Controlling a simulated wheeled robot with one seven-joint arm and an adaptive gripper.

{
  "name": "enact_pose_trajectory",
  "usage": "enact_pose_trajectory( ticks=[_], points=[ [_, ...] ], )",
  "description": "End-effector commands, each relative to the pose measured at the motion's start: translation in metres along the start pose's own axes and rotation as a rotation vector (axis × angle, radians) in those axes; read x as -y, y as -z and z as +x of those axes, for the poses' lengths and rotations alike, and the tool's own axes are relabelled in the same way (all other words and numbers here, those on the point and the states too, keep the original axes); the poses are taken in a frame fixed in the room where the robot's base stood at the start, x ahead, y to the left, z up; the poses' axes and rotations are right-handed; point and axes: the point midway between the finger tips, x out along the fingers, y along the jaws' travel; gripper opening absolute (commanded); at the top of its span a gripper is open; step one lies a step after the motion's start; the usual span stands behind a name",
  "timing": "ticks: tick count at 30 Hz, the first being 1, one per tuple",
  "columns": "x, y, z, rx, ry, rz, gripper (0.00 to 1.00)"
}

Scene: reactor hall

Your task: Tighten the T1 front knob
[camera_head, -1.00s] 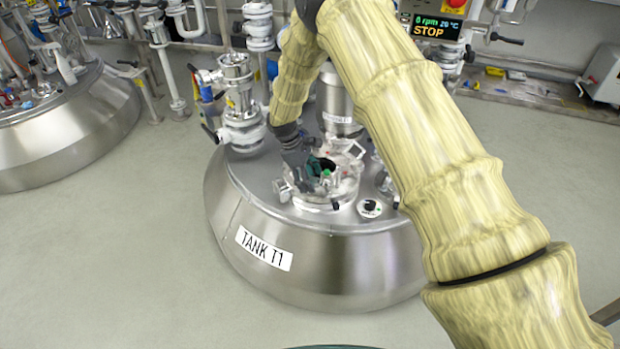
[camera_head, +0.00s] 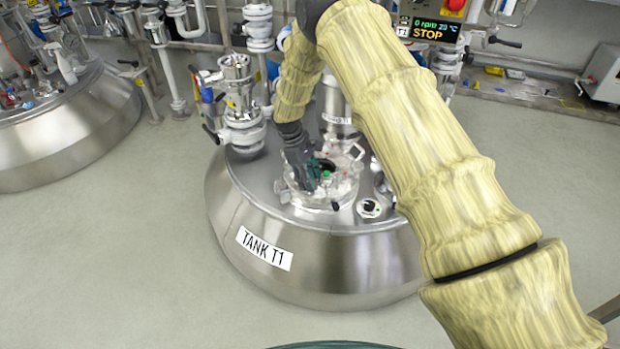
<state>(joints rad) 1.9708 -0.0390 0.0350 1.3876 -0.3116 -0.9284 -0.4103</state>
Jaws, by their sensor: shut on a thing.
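Tank T1 (camera_head: 325,260) is a steel vessel with a "TANK T1" label, standing in the middle of the view. A round glass-like hatch (camera_head: 345,188) with clamp knobs around its rim sits on its top. My gripper (camera_head: 308,186) is dark with greenish fingertips and reaches down at the hatch's front left rim. It is shut on what seems to be the T1 front knob; the fingers hide that knob. A small black knob (camera_head: 335,206) shows at the rim, right of my gripper. A green spot (camera_head: 326,174) shows beside the fingers.
A valve stack (camera_head: 240,110) rises behind left. A panel (camera_head: 428,28) reads 0 rpm and STOP. Another steel tank (camera_head: 60,130) stands at the left.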

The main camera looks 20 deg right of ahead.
Motion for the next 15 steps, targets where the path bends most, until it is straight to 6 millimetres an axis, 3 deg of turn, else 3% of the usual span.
enact_pose_trajectory(
  ticks=[2, 3, 6, 15],
  points=[
    [-0.0010, -0.0001, -0.0005, -0.001, -0.002, 0.000, 0.21],
    [-0.0010, -0.0001, -0.0005, -0.001, -0.002, 0.000, 0.49],
    [-0.0009, -0.0001, -0.0006, -0.001, -0.002, 0.000, 0.67],
    [-0.0003, 0.0000, -0.0005, -0.001, -0.001, -0.001, 0.67]
  ],
)
